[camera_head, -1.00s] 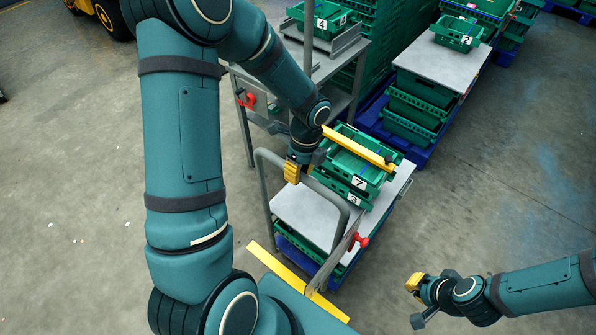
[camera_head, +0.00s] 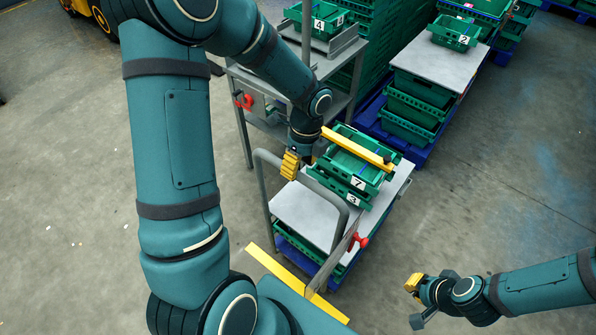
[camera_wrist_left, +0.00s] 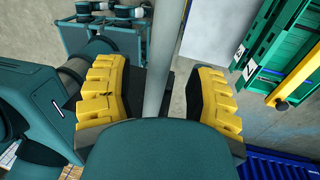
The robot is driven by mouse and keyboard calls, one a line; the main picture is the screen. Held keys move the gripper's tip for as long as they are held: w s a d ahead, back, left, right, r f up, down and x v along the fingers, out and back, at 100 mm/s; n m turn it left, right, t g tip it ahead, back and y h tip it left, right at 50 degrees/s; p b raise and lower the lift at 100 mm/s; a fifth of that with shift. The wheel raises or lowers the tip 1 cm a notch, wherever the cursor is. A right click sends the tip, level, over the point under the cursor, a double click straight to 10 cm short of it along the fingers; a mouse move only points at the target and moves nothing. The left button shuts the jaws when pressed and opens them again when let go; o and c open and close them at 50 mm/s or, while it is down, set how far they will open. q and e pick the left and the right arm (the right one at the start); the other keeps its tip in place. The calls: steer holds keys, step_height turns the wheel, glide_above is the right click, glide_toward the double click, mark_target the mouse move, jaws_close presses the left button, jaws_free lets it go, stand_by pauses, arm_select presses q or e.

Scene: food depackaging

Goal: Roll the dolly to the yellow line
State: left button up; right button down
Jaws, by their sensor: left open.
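The dolly has a grey top (camera_head: 299,213), a bent grey tube handle (camera_head: 325,187) and a blue base. Green crates (camera_head: 347,177) marked 7 and 3 sit on its top. My left gripper (camera_head: 297,166) is at the handle's upper bar. In the left wrist view, its yellow fingers (camera_wrist_left: 158,95) are open on either side of a grey tube, apparently the handle, with gaps showing. My right gripper (camera_head: 421,300) is empty and spread open at lower right, away from the dolly. A yellow strip (camera_head: 278,266) lies before my base; whether it is floor marking is unclear.
A yellow bar (camera_head: 358,147) crosses above the crates. A grey workstation (camera_head: 243,84) with crate 4 stands behind the dolly. A second loaded stack with a grey top (camera_head: 440,62) stands at upper right. Bare floor (camera_head: 500,170) is free to the right.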

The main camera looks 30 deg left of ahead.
arm_select(q)
step_height(320, 180, up, 9)
steer(key=w, duration=0.1)
steer(key=shift+w+d, duration=0.15)
steer(key=shift+w, duration=0.2)
stand_by(0.4)
